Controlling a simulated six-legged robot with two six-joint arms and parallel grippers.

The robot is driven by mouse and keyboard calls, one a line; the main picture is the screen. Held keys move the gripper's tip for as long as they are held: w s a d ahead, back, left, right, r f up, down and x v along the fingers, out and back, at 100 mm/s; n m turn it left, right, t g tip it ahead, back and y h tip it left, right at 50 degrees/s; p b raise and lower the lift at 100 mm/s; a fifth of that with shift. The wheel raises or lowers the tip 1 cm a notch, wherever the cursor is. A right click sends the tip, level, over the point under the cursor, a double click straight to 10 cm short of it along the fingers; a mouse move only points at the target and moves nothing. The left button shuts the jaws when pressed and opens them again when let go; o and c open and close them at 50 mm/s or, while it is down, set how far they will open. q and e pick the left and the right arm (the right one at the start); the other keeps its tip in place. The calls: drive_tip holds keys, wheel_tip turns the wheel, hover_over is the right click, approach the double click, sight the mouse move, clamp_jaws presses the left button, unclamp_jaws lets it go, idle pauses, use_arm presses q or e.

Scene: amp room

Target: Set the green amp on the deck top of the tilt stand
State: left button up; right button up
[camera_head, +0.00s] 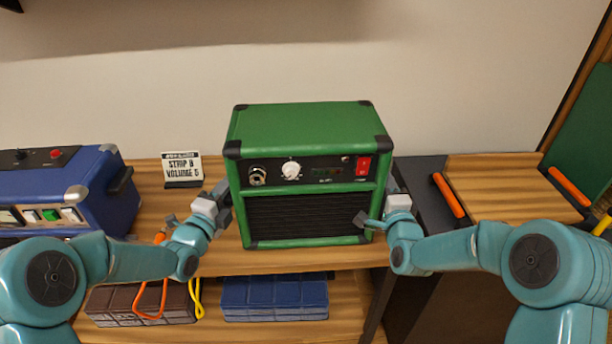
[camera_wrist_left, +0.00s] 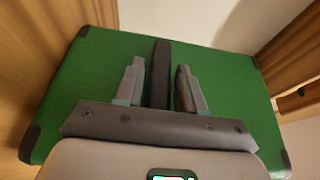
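The green amp (camera_head: 305,128) stands upright in the middle of the head view, over the wooden bench, its black grille and knob panel facing me. My left gripper (camera_head: 222,196) is at its left side. In the left wrist view, my left gripper (camera_wrist_left: 160,88) has its fingers on either side of a black handle strip (camera_wrist_left: 161,58), with narrow gaps showing. My right gripper (camera_head: 388,188) is at the amp's right side; its fingertips are largely hidden. A wooden top (camera_head: 495,178) with orange bars at its sides, seemingly the tilt stand's deck, is at the right and looks empty.
A blue amp (camera_head: 75,185) stands at the left. A small sign (camera_head: 182,168) reading "STRIP 8 VOLUME 5" stands behind the left arm. A dark strip (camera_head: 425,185) lies between amp and wooden top. Brown (camera_head: 140,303) and blue (camera_head: 275,298) cases sit on the lower shelf.

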use_arm(q)
clamp_jaws()
use_arm(e)
clamp_jaws()
idle(0.9)
use_arm(q)
drive_tip(key=shift+w+r, duration=0.1)
drive_tip(key=shift+r, duration=0.3)
use_arm(e)
drive_tip(key=shift+w+d+r, duration=0.1)
drive_tip(key=shift+r, duration=0.3)
